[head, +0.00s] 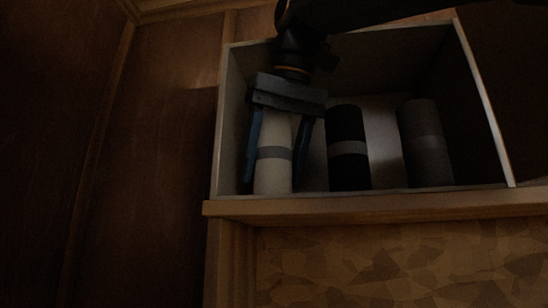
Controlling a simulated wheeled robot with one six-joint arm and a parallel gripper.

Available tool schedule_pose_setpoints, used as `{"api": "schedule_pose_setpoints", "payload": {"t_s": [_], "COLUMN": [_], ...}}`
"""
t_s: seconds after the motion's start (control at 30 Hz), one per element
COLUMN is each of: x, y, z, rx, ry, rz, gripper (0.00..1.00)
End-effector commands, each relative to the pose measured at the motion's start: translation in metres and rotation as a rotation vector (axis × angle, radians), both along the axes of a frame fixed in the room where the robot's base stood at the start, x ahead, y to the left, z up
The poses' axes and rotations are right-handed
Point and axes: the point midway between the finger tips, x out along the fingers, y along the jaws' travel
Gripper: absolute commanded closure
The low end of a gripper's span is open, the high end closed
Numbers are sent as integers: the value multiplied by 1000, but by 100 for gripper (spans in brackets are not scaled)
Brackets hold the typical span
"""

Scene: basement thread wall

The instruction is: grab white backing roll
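The white backing roll (273,174) stands or lies at the left end of a pale open bin, with a grey band around its middle. My gripper (274,176) reaches down over it from above, with one finger on each side of the roll. The left finger is apart from the roll by a narrow gap, and the right finger also appears a little apart from it. The roll's top end is hidden behind the gripper's palm.
A black roll (347,170) with a grey band is close to the right finger. A dark grey roll (425,150) is farther right. The bin (483,100) has walls on both sides. A wooden ledge (380,206) runs along its front.

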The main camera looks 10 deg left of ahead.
Motion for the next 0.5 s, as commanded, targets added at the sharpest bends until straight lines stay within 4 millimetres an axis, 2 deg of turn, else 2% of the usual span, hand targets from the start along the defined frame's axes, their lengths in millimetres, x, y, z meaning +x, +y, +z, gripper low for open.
{"api": "schedule_pose_setpoints", "payload": {"t_s": [0.03,0.2,0.5], "x": [0,0,-1], "y": [0,0,-1], "z": [0,0,2], "rx": [0,0,1], "ry": [0,0,-2], "rz": [0,0,0], "gripper": [50,79,79]}}
